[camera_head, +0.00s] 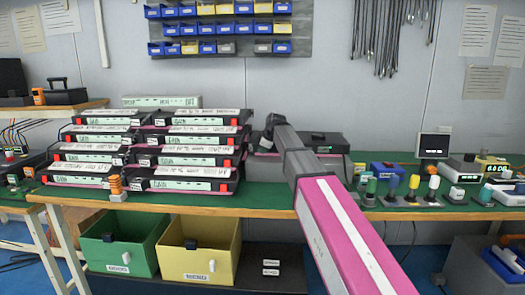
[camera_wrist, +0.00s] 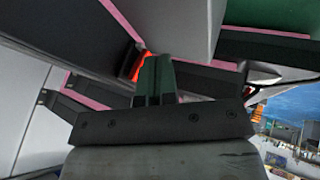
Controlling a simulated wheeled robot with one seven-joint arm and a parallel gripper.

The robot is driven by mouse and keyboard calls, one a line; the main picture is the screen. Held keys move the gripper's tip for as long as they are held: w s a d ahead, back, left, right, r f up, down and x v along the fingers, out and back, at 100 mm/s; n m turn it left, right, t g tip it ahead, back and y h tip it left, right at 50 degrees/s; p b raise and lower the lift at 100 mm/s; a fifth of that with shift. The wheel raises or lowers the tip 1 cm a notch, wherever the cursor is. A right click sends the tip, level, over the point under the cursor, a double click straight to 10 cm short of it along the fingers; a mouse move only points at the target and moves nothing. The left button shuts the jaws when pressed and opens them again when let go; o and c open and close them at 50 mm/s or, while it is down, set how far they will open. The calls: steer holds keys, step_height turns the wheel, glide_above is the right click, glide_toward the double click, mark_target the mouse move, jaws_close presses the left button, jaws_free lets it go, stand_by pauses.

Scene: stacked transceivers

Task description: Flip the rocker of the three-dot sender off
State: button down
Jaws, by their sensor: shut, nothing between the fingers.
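Stacked transceivers (camera_head: 190,160) stand in two columns on the green bench, with dark cases, pink edges and pale green front labels. Red rockers (camera_head: 227,163) show at the right ends of the right column's fronts. The dot marks are too small to read, so I cannot tell which one is the three-dot sender. My gripper (camera_wrist: 155,68) is shut and empty in the wrist view. Its fingertips are right beside a glowing red rocker (camera_wrist: 138,66) on a case; I cannot tell whether they touch. In the head view my gripper is just right of the stack, mostly hidden by my arm.
Another dark unit (camera_head: 325,143) lies on the bench behind my arm. Colored knobs (camera_head: 413,182) and small devices stand to the right. A green bin (camera_head: 120,245) and a yellow bin (camera_head: 200,250) sit under the bench. An orange stack (camera_head: 116,186) stands at the front edge.

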steer(key=shift+f+t, duration=0.15)
steer(key=shift+t, duration=0.25)
steer(key=shift+w, duration=0.2)
steer(key=shift+r, duration=0.9)
